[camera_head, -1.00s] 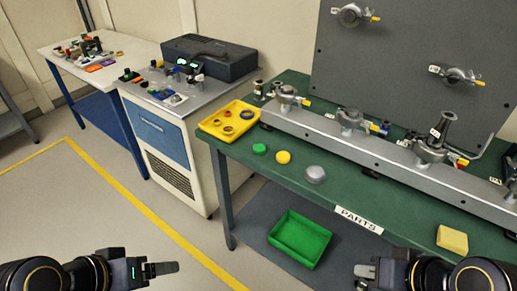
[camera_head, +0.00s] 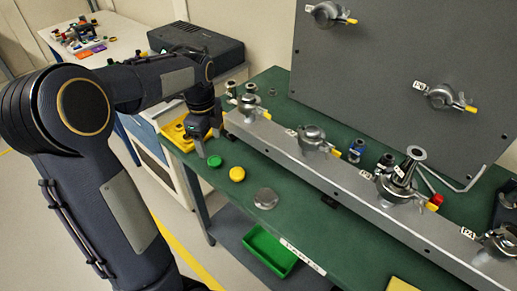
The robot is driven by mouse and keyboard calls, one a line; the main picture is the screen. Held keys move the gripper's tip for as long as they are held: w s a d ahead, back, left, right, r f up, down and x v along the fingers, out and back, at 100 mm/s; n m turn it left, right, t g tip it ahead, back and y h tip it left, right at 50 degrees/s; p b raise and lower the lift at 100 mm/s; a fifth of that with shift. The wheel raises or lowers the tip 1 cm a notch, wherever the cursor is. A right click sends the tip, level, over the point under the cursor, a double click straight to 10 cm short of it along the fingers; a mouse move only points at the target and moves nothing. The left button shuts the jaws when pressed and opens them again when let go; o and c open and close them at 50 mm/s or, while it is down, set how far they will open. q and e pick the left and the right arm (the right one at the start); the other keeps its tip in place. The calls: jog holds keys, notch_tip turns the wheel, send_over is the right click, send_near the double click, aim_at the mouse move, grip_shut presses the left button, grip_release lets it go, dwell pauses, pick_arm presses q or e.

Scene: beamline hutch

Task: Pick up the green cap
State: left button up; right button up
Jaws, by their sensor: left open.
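The green cap (camera_head: 214,161) is a small round disc lying on the green table top (camera_head: 296,238), near its left edge. A yellow cap (camera_head: 237,174) lies just right of it, and a grey metal cap (camera_head: 265,198) lies further right. My left gripper (camera_head: 208,145) points down, open, just behind the green cap in the picture and in front of the yellow tray (camera_head: 172,131). Its fingers look empty and apart from the cap; their exact height is hard to tell. The arm hides much of the tray. My right gripper is out of view.
A long grey rail (camera_head: 345,182) with several clamped fittings runs behind the caps. A grey panel (camera_head: 390,75) stands behind it. A green bin (camera_head: 270,250) sits on the lower shelf. The table between caps and rail is clear.

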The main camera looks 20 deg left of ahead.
aim_at(216, 160)
pick_arm(q)
jog(key=shift+w+f+m, duration=0.2)
jog(key=shift+w+m, duration=0.2)
jog(key=shift+w, duration=0.15)
jog(key=shift+w+d+f, duration=0.1)
jog(key=shift+d+f, duration=0.05)
jog(key=shift+f, duration=0.2)
notch_tip(216, 160, down, 7)
jog(key=shift+p, duration=0.35)
jog(key=shift+c, duration=0.4)
jog(key=c, duration=1)
